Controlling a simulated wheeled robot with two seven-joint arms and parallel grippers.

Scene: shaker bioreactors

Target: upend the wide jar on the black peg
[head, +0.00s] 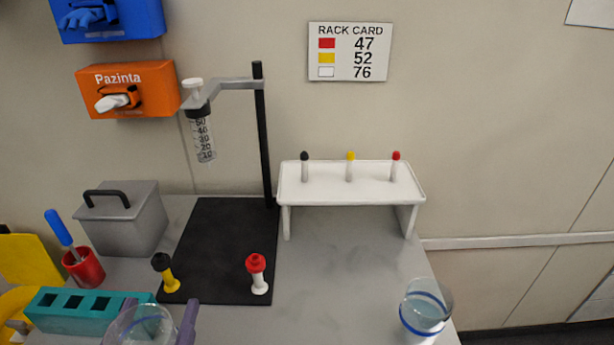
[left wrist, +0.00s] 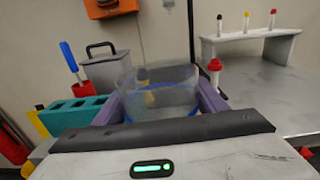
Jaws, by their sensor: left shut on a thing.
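A clear jar with a blue band (head: 146,328) is at the bottom of the head view, cut off by the edge. My left gripper (head: 158,314) has its purple fingers on both sides of the jar and is shut on it. The left wrist view shows the jar (left wrist: 160,88) between the fingers (left wrist: 160,106). The black-topped peg (head: 161,262) has a yellow lower part and stands on the black base plate, bare, beyond the jar. In the left wrist view the peg shows dimly through the jar wall. My right gripper is out of view.
A red-topped peg (head: 257,273) stands right of the black one. A stand (head: 263,140) holds a syringe (head: 202,135). A teal rack (head: 90,310), red cup (head: 84,267) and grey box (head: 122,222) are left. Another clear jar (head: 426,306) and a white rack (head: 340,186) are right.

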